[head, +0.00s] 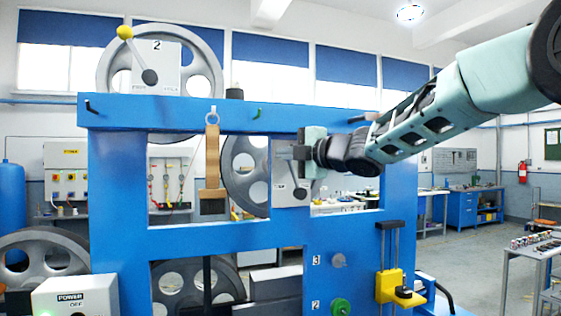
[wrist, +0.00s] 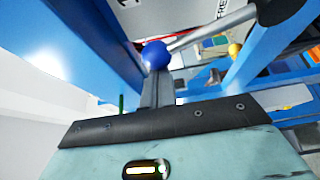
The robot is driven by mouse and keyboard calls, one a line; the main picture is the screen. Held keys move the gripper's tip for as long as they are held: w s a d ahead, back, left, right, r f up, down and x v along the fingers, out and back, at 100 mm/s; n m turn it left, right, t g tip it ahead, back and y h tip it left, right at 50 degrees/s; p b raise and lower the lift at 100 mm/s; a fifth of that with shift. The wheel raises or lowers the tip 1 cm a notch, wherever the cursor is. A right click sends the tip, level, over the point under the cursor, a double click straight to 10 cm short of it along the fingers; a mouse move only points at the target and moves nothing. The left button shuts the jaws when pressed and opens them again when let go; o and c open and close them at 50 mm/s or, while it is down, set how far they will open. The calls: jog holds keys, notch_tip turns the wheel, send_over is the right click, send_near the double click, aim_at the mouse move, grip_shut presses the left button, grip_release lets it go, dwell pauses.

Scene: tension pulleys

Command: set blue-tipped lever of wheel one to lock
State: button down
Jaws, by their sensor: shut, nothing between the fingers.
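The blue tip (wrist: 155,55) of the lever is a round ball at the end of a grey rod (wrist: 213,28). The rod runs right to a dark hub (wrist: 278,8). Behind it is a pale plate (wrist: 190,14) with a "1" and partly hidden lettering, apparently "FREE". In the head view wheel one (head: 235,182) stands behind the blue frame, its hub (head: 300,193) below my gripper (head: 303,152); the blue tip cannot be made out there. In the wrist view my gripper (wrist: 157,88) is shut and empty, fingertips right at the ball; contact is unclear.
The blue frame (head: 230,238) surrounds the opening my gripper is at. A brush (head: 212,165) hangs left of it. Wheel two (head: 205,55) with a yellow-tipped lever (head: 125,32) is above. A yellow bracket (head: 390,285) is at lower right.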

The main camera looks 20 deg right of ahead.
jog(key=d+m+t+h+b, duration=0.1)
jog(key=d+m+t+b, duration=0.4)
jog(key=d+m+b, duration=0.4)
jog(key=shift+d+m+b, duration=0.2)
jog(key=shift+m+b, duration=0.35)
jog(key=shift+m, duration=0.35)
jog(key=shift+r, duration=0.15)
jog(key=s+b, duration=0.3)
jog(key=s, duration=0.6)
jog(key=shift+s+d+f, duration=0.25)
jog(key=shift+f, duration=0.05)
